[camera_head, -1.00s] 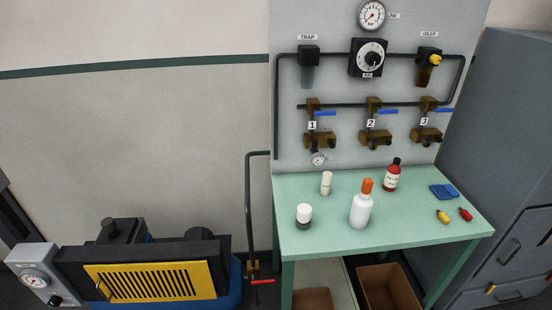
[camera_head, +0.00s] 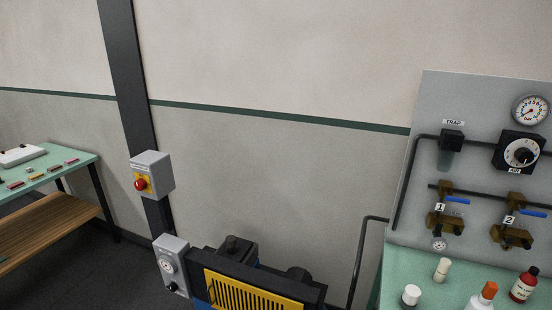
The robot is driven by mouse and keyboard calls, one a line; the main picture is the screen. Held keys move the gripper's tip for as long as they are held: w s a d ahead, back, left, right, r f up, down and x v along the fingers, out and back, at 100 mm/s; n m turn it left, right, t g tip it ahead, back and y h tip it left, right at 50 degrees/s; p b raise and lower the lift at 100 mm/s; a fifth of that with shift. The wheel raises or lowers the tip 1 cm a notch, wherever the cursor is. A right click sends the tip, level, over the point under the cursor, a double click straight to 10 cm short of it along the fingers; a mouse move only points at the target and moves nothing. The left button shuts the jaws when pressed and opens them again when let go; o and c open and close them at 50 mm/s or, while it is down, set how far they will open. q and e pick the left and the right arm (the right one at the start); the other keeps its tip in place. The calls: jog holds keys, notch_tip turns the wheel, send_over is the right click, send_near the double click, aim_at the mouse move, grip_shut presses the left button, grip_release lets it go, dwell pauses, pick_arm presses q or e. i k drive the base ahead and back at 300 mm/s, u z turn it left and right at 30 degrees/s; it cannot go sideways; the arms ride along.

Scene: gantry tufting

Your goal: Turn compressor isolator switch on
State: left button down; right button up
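A grey switch box (camera_head: 157,174) with a yellow plate and a red knob (camera_head: 140,184) is fixed to the dark upright post, left of the middle. It looks like the isolator switch; the knob's setting is too small to read. The compressor (camera_head: 252,280), dark with a yellow slotted grille, stands on the floor at the bottom and is cut off below. A grey box with a dial gauge (camera_head: 168,264) and a black knob is at its left end. Neither of my grippers is in view.
A dark post (camera_head: 128,75) runs up the wall. A green-topped bench (camera_head: 70,161) with a wooden shelf is at the left. At the right are a grey panel (camera_head: 420,170) with valves and a green table (camera_head: 395,280) with bottles. Dark floor lies open between the left bench and the compressor.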

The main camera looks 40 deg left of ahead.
aim_at(140, 185)
jog(key=u, duration=2.3)
jog(key=k, duration=0.35)
jog(key=u, duration=1.5)
jog(key=i, duration=2.2)
jog(key=z, duration=0.3)
jog(key=i, duration=1.3)
jog(key=z, duration=1.7)
jog(key=i, duration=0.95)
jog(key=z, duration=0.85)
